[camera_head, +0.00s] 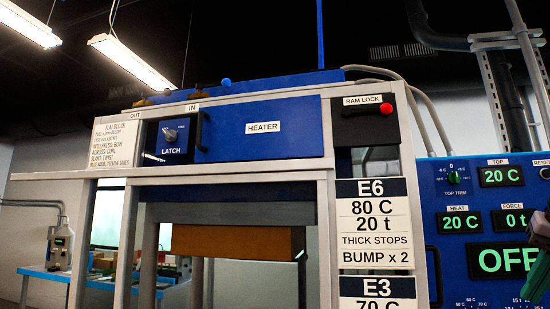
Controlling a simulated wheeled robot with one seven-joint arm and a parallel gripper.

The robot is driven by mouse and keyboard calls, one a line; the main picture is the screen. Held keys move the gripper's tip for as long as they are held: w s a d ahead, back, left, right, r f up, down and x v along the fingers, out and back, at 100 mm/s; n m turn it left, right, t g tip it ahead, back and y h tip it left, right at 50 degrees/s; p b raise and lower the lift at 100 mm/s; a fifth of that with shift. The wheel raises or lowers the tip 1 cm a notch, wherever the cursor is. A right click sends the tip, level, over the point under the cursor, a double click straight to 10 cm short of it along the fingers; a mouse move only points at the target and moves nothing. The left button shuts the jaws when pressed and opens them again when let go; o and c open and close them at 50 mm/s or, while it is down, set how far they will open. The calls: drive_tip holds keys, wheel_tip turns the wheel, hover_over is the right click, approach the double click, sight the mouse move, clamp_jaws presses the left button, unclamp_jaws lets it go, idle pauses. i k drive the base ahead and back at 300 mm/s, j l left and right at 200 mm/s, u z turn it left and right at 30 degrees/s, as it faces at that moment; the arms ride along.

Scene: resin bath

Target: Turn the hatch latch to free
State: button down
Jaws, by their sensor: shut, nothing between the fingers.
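The latch (170,134) is a small pale knob with a pointer on a dark blue plate at the upper left of the press frame. A "LATCH" label sits below it. The pointer appears to lean toward the upper right, but any position marks are too small to read. To its right is a blue panel (225,137) marked "HEATER", with a black upright handle (200,131) at its left end. The panel looks closed. A dark and green part cut off at the right edge may be my arm. No gripper fingertips can be made out, and nothing touches the latch.
A "RAM LOCK" plate with a red knob (386,108) is at the frame's upper right. Below it hang setting cards (375,224). A blue control panel (455,222) stands at right. A brown block (238,242) hangs under the heater. A bench (40,272) is behind, left.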

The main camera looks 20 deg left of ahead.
sight(171, 135)
drive_tip(key=u, duration=0.4)
drive_tip(key=l+u, duration=0.15)
drive_tip(key=u, duration=0.2)
drive_tip(key=k+u, duration=0.1)
drive_tip(key=u, duration=0.3)
